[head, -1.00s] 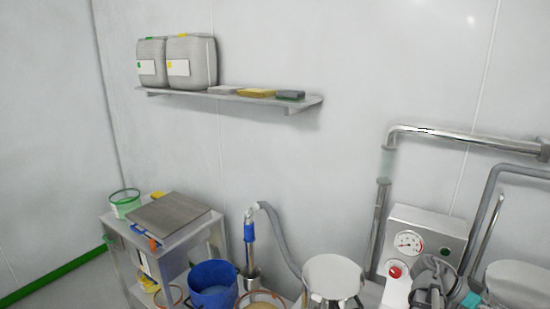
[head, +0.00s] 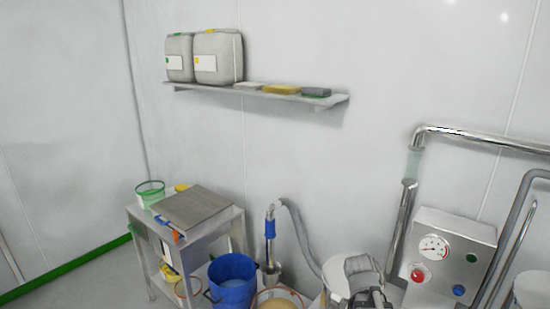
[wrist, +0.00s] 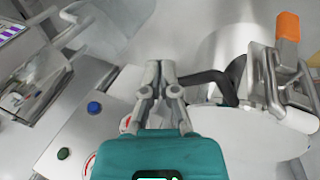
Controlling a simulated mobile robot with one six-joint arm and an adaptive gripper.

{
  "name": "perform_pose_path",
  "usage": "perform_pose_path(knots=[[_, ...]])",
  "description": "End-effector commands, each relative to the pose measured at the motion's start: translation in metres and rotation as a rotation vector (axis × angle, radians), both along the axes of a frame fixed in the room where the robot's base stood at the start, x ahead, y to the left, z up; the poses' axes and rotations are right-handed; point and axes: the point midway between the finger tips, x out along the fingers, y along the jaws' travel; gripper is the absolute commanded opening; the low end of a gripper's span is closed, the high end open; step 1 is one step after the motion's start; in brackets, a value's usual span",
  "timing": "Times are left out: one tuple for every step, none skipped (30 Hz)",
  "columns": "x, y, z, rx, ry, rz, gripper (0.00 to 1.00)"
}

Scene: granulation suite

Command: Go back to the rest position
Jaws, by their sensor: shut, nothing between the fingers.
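My gripper (wrist: 160,68) is in the lower middle of the wrist view, its grey fingers together and empty beyond its teal body. It is in the air over the equipment and the fingers hold nothing. A grey jointed part of my arm or gripper shows at the bottom of the head view, in front of a round steel lid (head: 340,270). The fingertips cannot be made out there.
A steel control panel (head: 486,238) with gauge and buttons stands at right, beside steel pipes (head: 470,139). A trolley (head: 238,212), a blue bucket (head: 232,282) and a hose (head: 300,230) are left of it. A wall shelf (head: 330,101) holds jugs. An orange-ended handle (wrist: 288,25) shows in the wrist view.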

Motion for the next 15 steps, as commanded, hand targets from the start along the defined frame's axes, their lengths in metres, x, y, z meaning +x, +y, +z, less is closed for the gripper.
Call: perform_pose_path(knots=[[0.004,0.022,-0.003,0.051,0.002,0.071,0.00],[0.006,0.034,-0.005,0.083,0.004,0.114,0.00],[0.008,0.050,-0.007,0.125,0.005,0.173,0.00],[0.010,0.062,-0.009,0.155,0.005,0.215,0.00],[0.012,0.074,-0.010,0.184,0.004,0.257,0.00],[0.013,0.088,-0.011,0.220,0.004,0.309,0.00],[0.014,0.099,-0.012,0.246,0.003,0.346,0.00],[0.015,0.108,-0.013,0.270,0.001,0.380,0.00],[0.015,0.120,-0.013,0.299,0.000,0.421,0.00],[0.015,0.128,-0.013,0.317,-0.001,0.450,0.00],[0.016,0.135,-0.014,0.334,-0.002,0.473,0.00],[0.016,0.142,-0.014,0.354,-0.003,0.501,0.00],[0.016,0.147,-0.014,0.364,-0.004,0.517,0.00],[0.016,0.151,-0.014,0.373,-0.005,0.533,0.00],[0.016,0.155,-0.014,0.384,-0.007,0.547,0.00]])
